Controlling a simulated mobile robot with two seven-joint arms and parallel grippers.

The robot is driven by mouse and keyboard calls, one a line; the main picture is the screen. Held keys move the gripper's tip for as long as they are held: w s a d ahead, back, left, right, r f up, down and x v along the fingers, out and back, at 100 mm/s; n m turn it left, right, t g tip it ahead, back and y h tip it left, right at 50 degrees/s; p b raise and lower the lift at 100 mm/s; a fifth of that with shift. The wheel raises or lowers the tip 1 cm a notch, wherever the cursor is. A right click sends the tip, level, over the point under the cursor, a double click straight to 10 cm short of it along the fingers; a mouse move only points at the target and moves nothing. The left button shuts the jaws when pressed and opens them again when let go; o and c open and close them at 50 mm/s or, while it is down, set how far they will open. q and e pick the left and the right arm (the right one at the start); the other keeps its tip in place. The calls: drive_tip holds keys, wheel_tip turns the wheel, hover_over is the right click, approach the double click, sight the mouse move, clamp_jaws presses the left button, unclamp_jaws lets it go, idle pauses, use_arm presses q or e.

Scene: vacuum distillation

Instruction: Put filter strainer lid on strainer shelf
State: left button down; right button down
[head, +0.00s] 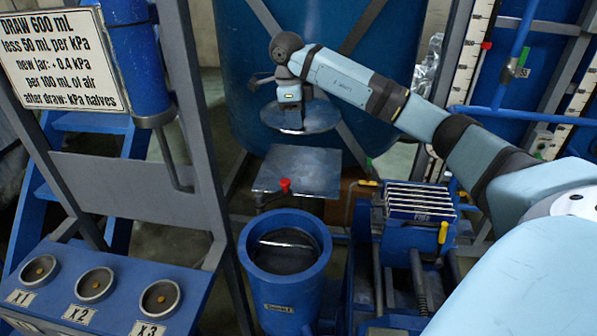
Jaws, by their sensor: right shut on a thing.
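My right gripper (290,103) is shut on the round grey metal filter strainer lid (313,120). It holds the lid roughly level above the far side of a flat grey metal shelf (300,172), which looks like the strainer shelf. A gap shows between the lid and the shelf plate in this view; the exact height is hard to tell. The fingertips are partly hidden by the gripper body. The blue cylindrical strainer vessel (285,290) stands open in front, with a metal bar across its dark inside. My left gripper is not in view.
A red knob (285,185) stands at the shelf's front edge. A large blue tank (240,70) is behind the lid. A blue press-like unit (400,235) with stacked plates is at the right. A grey post frame with a sign (65,60) and cups marked X1 to X3 (95,285) is at the left.

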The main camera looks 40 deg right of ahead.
drive_tip(key=shift+f+p, duration=0.55)
drive_tip(key=shift+f, duration=8)
drive_tip(key=c, duration=1.2)
unclamp_jaws()
drive_tip(key=shift+o, duration=0.5)
drive_tip(key=shift+r, duration=0.1)
drive_tip(key=shift+r, duration=0.3)
wheel_tip(320, 180, up, 11)
drive_tip(key=w+a+b, duration=0.1)
